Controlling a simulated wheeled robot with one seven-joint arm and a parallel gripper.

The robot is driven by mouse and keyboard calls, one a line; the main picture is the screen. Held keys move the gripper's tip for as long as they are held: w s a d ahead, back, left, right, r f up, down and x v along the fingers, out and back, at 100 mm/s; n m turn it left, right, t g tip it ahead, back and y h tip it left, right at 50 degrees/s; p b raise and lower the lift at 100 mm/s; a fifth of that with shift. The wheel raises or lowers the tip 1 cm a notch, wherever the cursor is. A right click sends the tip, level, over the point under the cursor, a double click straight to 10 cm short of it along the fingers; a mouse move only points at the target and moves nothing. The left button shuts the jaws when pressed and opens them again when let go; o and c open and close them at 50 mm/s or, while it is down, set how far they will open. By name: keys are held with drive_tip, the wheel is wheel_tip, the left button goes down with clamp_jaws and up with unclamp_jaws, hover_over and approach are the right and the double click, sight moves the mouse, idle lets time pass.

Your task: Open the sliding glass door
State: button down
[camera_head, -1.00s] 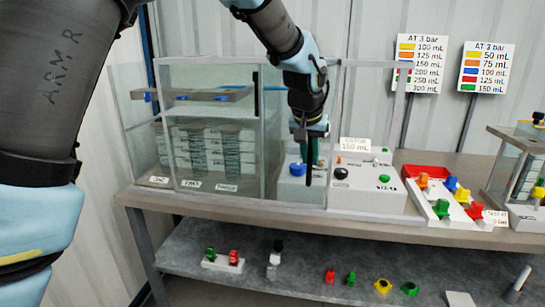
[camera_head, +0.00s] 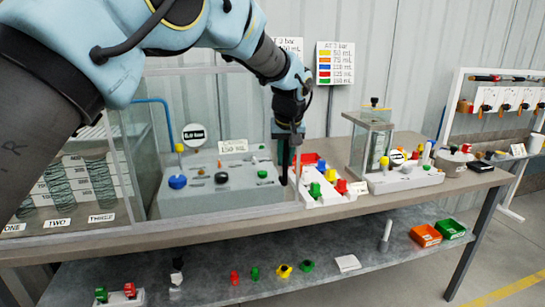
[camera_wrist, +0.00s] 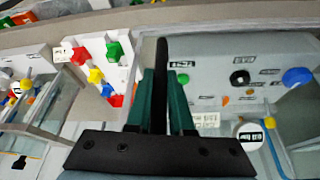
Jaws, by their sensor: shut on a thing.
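The glass case stands on the bench, and its sliding glass door has a thin pale frame (camera_head: 205,69) in the head view. Its upright black handle (camera_head: 284,172) is at the right end of the control panel; it also shows as a dark bar in the wrist view (camera_wrist: 161,52). My gripper (camera_head: 284,153) is shut on this handle, with its green fingers on either side in the wrist view (camera_wrist: 163,88). The clear pane is hard to make out against the panel.
A grey control panel (camera_head: 235,200) with knobs sits behind the glass. Right of the handle are a white block with coloured valves (camera_head: 322,196) and a glass tank (camera_head: 369,145). Labelled stacks (camera_head: 72,190) stand at left. The lower shelf (camera_head: 330,280) holds several small parts.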

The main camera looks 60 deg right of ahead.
drive_tip(key=shift+s+d, duration=0.2)
drive_tip(key=shift+d, duration=0.05)
drive_tip(key=c, duration=0.8)
unclamp_jaws()
drive_tip(key=b+v, duration=0.3)
drive_tip(key=v, duration=0.7)
drive_tip(key=shift+a+r, duration=0.15)
drive_tip(key=shift+r, duration=0.15)
